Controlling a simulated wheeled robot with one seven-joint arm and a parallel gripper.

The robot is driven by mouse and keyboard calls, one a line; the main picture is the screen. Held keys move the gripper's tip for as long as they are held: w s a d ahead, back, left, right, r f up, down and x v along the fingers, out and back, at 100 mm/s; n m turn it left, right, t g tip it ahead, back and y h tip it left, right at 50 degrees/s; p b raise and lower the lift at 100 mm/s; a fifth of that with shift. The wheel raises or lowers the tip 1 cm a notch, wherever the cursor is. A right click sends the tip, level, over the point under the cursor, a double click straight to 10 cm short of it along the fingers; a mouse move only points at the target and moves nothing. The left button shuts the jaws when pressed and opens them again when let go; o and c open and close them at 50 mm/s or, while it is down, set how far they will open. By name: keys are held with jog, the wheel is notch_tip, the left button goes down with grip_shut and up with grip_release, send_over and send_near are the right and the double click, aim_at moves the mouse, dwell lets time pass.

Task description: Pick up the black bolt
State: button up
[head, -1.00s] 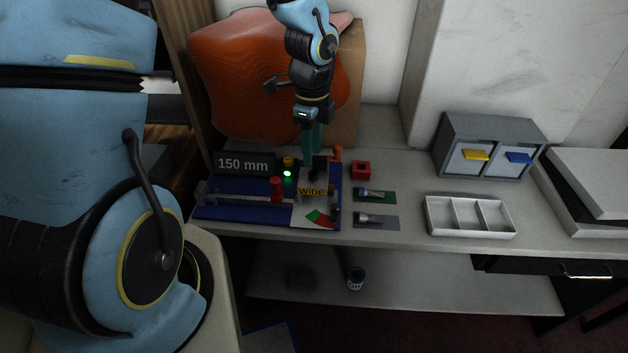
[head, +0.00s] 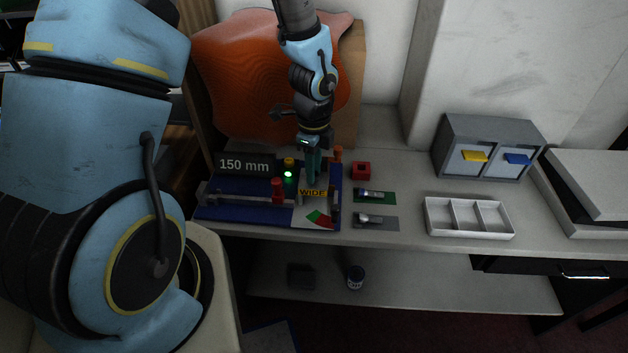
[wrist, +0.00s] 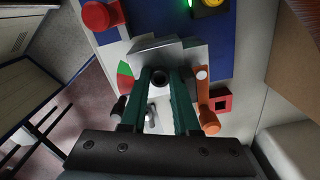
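A black bolt shows as a dark round end (wrist: 160,78) in the wrist view, between my fingertips. It is at the light grey block marked WIDE (head: 313,193), which also shows in the wrist view (wrist: 160,50). In the head view my fingers hide the bolt. My gripper (head: 312,178) points down over the block. In the wrist view its two green fingers (wrist: 161,75) stand on either side of the bolt and look apart; contact with the bolt is not clear.
Close by are a red knob (head: 278,188), a yellow knob (head: 289,162), an orange post (head: 338,153) and a "150 mm" display (head: 244,164). A red square holder (head: 361,170) and a white three-part tray (head: 431,218) stand to the right. Bare table lies between pads and tray.

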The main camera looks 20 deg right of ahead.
grip_shut()
notch_tip(320, 180, up, 10)
jog(key=shift+b, duration=0.3)
dwell(0.4)
